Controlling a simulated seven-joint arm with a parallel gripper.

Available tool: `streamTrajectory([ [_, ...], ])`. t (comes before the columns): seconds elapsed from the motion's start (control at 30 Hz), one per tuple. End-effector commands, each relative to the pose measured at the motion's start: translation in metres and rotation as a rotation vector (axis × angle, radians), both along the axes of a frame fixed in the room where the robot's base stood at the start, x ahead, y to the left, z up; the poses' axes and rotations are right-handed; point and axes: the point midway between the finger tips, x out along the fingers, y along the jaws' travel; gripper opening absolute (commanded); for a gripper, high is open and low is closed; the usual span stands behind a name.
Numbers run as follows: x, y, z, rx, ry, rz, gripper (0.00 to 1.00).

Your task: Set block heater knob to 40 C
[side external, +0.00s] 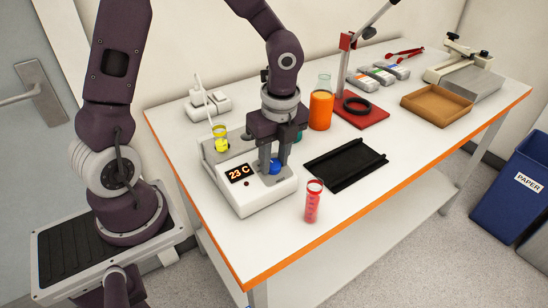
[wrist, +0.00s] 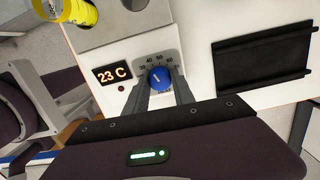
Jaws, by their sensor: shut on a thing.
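The block heater (side external: 234,178) is a white box at the near left of the table. Its display (side external: 239,173) reads 23 C, and the same reading shows in the wrist view (wrist: 112,74). The blue knob (wrist: 159,78) sits on a grey dial plate with numbers around its upper side. Its white pointer mark is tilted a little left of straight up in the wrist view, but the exact number it meets is hard to tell. My gripper (side external: 273,167) reaches down from above and is shut on the knob, one finger at each side. The knob also shows between the fingers in the side view (side external: 275,166).
A red tube (side external: 313,202) stands near the front edge, right of the heater. A black tray (side external: 346,164) lies right of my gripper. An orange-filled flask (side external: 321,108) and a red-based stand (side external: 362,113) are behind.

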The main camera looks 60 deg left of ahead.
Motion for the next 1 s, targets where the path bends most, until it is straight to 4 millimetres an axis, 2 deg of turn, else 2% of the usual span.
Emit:
streamTrajectory([
  [0.57,0.0006,0.0003,0.0005,0.001,0.006,-0.028,0.0],
  [0.6,0.0007,0.0003,0.0005,0.002,0.005,-0.029,0.34],
  [0.7,0.0006,0.0002,0.0004,0.001,0.006,-0.028,0.52],
  [1.0,0.0006,0.0001,0.0017,0.001,0.006,-0.027,0.52],
])
